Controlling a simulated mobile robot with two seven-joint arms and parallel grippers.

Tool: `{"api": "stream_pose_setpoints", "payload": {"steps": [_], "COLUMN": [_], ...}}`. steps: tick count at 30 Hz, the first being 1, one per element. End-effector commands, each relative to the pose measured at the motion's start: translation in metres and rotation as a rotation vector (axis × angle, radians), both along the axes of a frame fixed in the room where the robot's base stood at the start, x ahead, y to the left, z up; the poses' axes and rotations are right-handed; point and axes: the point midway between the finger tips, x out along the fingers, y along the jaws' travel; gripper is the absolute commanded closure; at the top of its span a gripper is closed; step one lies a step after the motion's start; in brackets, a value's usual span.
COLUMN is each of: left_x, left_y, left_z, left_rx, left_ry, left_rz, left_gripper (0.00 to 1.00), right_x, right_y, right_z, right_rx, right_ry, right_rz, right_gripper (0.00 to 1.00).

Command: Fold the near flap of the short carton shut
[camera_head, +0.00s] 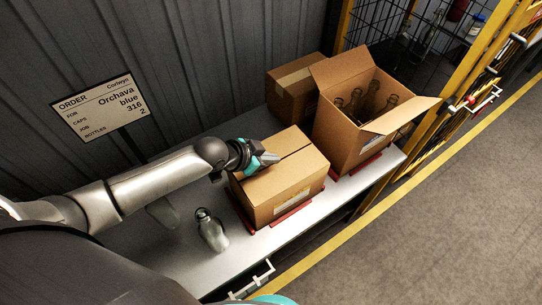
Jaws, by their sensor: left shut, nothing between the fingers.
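The short carton (289,204) is a brown box on a red holder in the middle of the bench. Its top looks flat, with a dark seam across it. The near flap (294,178) appears to lie level on the top; I cannot tell whether it is fully down. My left gripper (271,158), teal and dark, is shut and empty at the top of the carton, over its left part. It hides part of the top and seam. I cannot tell whether its tips touch the cardboard. My right gripper is not in view.
A taller open carton (341,139) with several dark bottles stands right of it, flaps spread. A closed carton (291,97) is behind. An order sign (98,106) stands behind my left arm.

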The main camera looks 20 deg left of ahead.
Motion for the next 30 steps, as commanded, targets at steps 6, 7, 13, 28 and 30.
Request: {"api": "stream_pose_setpoints", "payload": {"steps": [6,7,13,28,30], "left_x": [-0.007,-0.01,-0.03,-0.056,-0.056], "left_y": [0.005,0.007,0.023,0.044,0.043], "left_z": [0.024,0.028,0.053,0.087,0.087], "left_rx": [0.005,0.006,0.006,0.002,0.002], "left_ry": [0.004,0.004,0.003,0.003,0.002], "left_rz": [0.001,0.0,-0.002,0.002,0.002], "left_gripper": [1.0,1.0,1.0,1.0,1.0], "right_x": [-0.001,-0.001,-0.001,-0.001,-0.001], "right_y": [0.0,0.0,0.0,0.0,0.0], "right_z": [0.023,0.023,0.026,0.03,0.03], "right_rx": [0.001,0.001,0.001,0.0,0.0], "right_ry": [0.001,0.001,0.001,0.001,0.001], "right_rz": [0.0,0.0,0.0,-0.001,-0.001], "right_gripper": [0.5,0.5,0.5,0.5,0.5]}}
